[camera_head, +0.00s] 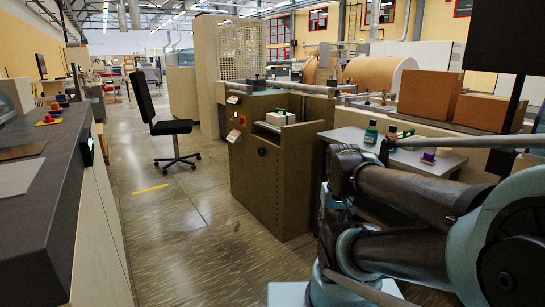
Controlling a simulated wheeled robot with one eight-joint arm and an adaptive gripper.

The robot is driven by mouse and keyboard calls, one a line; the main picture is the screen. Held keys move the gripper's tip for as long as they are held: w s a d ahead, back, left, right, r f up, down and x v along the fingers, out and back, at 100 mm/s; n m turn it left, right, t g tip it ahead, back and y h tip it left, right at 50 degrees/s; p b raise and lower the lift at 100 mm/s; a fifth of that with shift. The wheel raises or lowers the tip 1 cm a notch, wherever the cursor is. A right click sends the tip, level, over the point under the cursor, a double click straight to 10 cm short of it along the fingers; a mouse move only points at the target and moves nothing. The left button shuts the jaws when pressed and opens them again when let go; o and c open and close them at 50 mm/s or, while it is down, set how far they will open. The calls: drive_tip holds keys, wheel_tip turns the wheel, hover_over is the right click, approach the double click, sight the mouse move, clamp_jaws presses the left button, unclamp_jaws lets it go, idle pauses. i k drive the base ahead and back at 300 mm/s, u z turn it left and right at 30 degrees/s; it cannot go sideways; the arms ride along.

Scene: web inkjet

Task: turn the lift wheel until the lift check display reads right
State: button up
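A brown machine cabinet (262,180) stands in the middle of the head view. Its left face has a small light panel (234,136) and coloured buttons, too small to read. A dark knob-like part (258,82) sits on its top; I cannot tell whether it is the lift wheel. My arm fills the lower right, apart from the cabinet in the picture. I cannot make out my gripper.
A dark counter (45,215) runs along the left. A black office chair (170,127) stands in the aisle beyond. A grey side table (440,163) holds small bottles (371,132). Cardboard boxes (432,94) sit behind it. The floor (185,230) between counter and cabinet is clear.

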sight(261, 152)
drive_tip(key=z, duration=0.05)
drive_tip(key=i, duration=1)
drive_tip(key=u, duration=0.05)
